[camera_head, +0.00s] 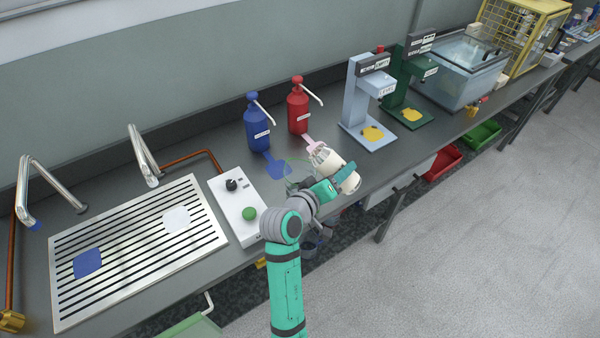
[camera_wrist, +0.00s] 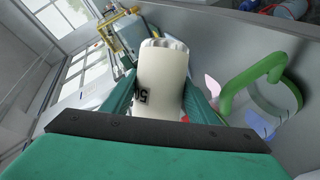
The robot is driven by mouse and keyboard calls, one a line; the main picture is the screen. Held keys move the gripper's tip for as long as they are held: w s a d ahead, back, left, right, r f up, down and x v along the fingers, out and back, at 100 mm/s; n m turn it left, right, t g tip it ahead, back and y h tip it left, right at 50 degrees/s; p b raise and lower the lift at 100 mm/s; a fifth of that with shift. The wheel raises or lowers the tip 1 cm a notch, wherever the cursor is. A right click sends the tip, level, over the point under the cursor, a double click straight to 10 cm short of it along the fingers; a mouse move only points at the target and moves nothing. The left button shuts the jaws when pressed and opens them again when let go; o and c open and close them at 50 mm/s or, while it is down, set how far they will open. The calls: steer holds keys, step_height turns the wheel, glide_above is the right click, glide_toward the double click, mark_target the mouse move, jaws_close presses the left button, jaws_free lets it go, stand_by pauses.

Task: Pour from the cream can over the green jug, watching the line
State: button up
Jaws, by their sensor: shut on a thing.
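The cream can (camera_head: 325,158) is between the jaws of my gripper (camera_head: 335,187), tilted well over above the bench's front part. In the wrist view the can (camera_wrist: 160,85) fills the space between the jaws, with a ridged far end and dark figures on its side. The green jug shows a thick green handle (camera_wrist: 250,77) just right of the can in the wrist view, with a clear body partly hidden. In the head view the jug is mostly hidden behind my gripper. I cannot make out its line or any flow from the can.
A blue pump bottle (camera_head: 257,128) and a red pump bottle (camera_head: 297,108) stand behind. A white control box (camera_head: 226,190) with a green button and a slatted drain tray (camera_head: 75,300) lie left. A pale-blue stand (camera_head: 356,98) and a dark green stand (camera_head: 401,90) are to the right.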

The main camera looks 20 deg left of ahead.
mark_target(333, 166)
steer(key=shift+d+f+n+h, duration=0.1)
steer(key=shift+d+n+h, duration=0.1)
steer(key=shift+n+h, duration=0.5)
stand_by(0.8)
steer(key=shift+r+n+t+p, duration=0.3)
steer(key=shift+r+n+p, duration=0.4)
steer(key=shift+n, duration=0.1)
steer(key=shift+a+n, duration=0.7)
steer(key=shift+n, duration=0.1)
stand_by(0.6)
steer(key=shift+a+f+n+t+h+p, duration=0.15)
steer(key=shift+n+t+h+p, duration=0.3)
steer(key=shift+n, duration=0.25)
stand_by(1.3)
steer(key=shift+w+a+r+n+t+h, duration=0.1)
steer(key=shift+a+r+n+t+h, duration=0.1)
steer(key=shift+r+n, duration=0.2)
steer(key=shift+a+r+n+t+h, duration=0.1)
steer(key=shift+r+n+h, duration=0.05)
steer(key=shift+r+n, duration=0.25)
stand_by(1.5)
